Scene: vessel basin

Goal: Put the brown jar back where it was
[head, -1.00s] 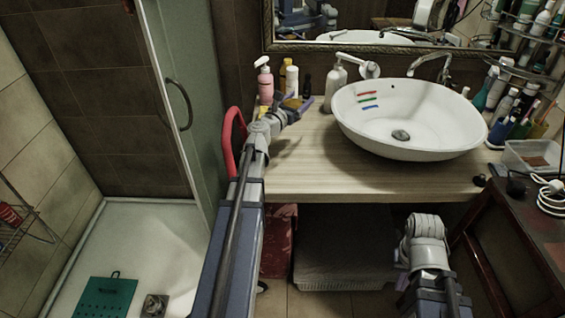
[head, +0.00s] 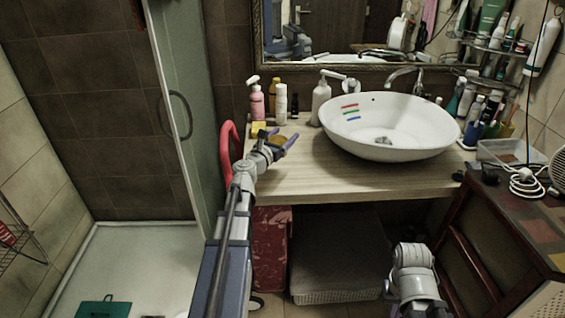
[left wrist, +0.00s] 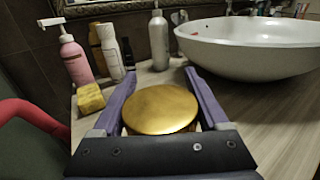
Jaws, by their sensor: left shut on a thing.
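The brown jar shows mainly as a round gold lid (left wrist: 160,108) in the left wrist view; most of its body is hidden below the lid. In the head view the jar (head: 278,141) is small and partly covered by my gripper. My left gripper (head: 284,144) is shut on the jar, with a purple-grey finger on either side of it. It is over the left part of the wooden counter (head: 330,180). I cannot tell whether the jar touches the counter. My right gripper is not visible; only part of my right arm shows at the bottom.
A yellow sponge (head: 258,129), a pink pump bottle (head: 257,103) and a white bottle (head: 281,104) stand behind the jar. A grey pump bottle (head: 321,100) and the white basin (head: 390,135) are to the right. The counter's front left is clear.

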